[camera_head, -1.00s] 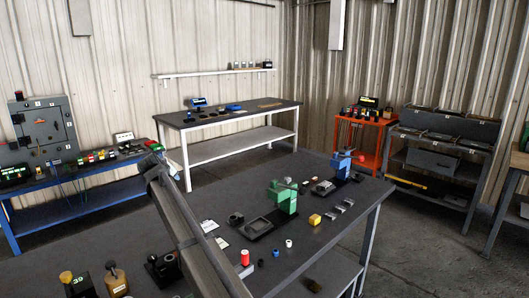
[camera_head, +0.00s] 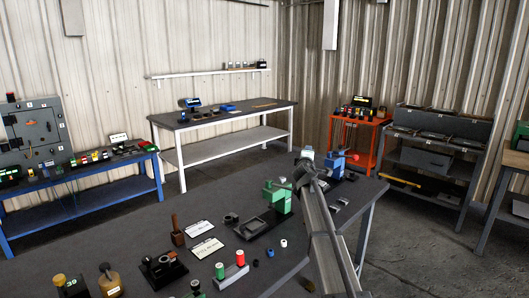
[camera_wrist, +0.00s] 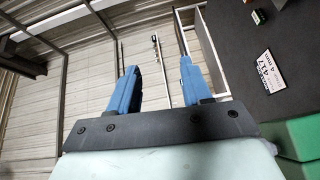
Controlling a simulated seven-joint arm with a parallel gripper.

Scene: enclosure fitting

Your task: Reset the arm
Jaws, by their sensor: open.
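My arm crosses the right part of the bench. In the wrist view, the two blue fingers of my gripper (camera_wrist: 159,85) stand apart with nothing between them. Behind the fingers are the corrugated wall and a white bench frame. The fingertips are too small to make out in the head view.
A green press (camera_head: 279,198) and a blue press (camera_head: 337,162) stand close to my arm. Red (camera_head: 240,258) and green (camera_head: 220,270) cylinders, label cards (camera_head: 206,248) and a brown-handled tool (camera_head: 177,232) lie or stand nearer. The bench's left part is mostly clear.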

